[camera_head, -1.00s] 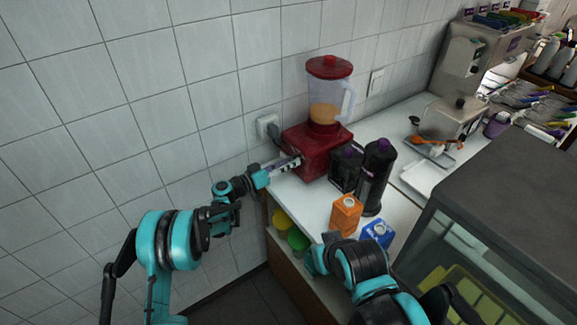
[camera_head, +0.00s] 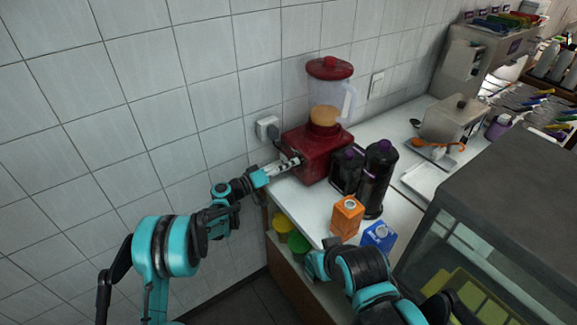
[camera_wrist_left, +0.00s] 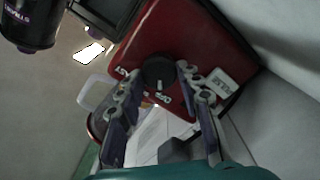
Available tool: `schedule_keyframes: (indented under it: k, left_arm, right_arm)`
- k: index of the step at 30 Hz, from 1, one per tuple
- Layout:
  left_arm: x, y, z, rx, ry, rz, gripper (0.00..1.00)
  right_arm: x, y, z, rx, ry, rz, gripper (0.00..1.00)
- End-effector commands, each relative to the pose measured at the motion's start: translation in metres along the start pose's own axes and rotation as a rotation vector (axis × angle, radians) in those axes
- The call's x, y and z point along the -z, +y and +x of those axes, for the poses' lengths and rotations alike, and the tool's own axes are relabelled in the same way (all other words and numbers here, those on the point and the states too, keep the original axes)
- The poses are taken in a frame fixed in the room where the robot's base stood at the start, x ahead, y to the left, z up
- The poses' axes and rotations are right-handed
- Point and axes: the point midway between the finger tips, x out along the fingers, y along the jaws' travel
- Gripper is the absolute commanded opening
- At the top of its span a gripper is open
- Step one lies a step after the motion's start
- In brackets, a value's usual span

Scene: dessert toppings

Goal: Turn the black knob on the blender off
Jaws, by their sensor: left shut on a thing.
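The red blender (camera_head: 312,150) stands against the tiled wall, with a clear jug (camera_head: 327,100) of orange-brown liquid and a red lid. Its black knob (camera_wrist_left: 159,71) is on the red front face in the left wrist view, with a pale mark at its lower edge. My left gripper (camera_head: 294,161) is at the blender's front. In the wrist view its fingers (camera_wrist_left: 157,79) reach to both sides of the knob and are shut on it. In the head view the knob is hidden at the fingertips. My right arm (camera_head: 355,270) shows at the bottom, but its fingers are not clear.
Dark bottles (camera_head: 375,178) stand close to the blender's right. An orange carton (camera_head: 347,215) and a blue carton (camera_head: 378,236) stand nearer the front. A wall socket (camera_head: 267,127) is left of the blender. A glass-fronted case (camera_head: 500,230) fills the right.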

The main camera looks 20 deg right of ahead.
Motion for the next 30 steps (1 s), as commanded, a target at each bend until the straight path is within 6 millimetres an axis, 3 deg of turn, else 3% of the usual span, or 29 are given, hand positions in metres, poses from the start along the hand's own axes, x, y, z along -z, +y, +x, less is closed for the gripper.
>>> schedule_keyframes:
  k: [4, 5, 6, 7, 19, 30]
  left_arm:
    - [0.001, 0.0, 0.0, 0.0, 0.002, -0.001, 0.07]
    - [0.001, 0.0, 0.0, 0.0, 0.002, -0.001, 0.43]
    - [0.001, 0.0, 0.0, 0.0, 0.002, -0.001, 0.54]
    - [0.001, 0.0, 0.0, 0.0, 0.001, -0.001, 0.56]
    - [0.001, 0.0, -0.009, 0.001, 0.002, 0.0, 0.56]
    - [0.001, -0.001, -0.085, 0.002, 0.004, 0.0, 0.56]
  right_arm:
    - [0.0, 0.0, 0.0, 0.0, 0.0, 0.0, 0.0]
    - [0.0, 0.0, 0.0, 0.0, 0.0, 0.0, 0.0]
    - [0.0, 0.0, 0.0, 0.0, 0.0, 0.0, 0.0]
    - [0.0, 0.0, 0.0, 0.0, 0.0, 0.0, 0.0]
    - [0.0, 0.0, 0.0, 0.0, 0.0, 0.0, 0.0]
    - [0.0, 0.0, 0.0, 0.0, 0.0, 0.0, 0.0]
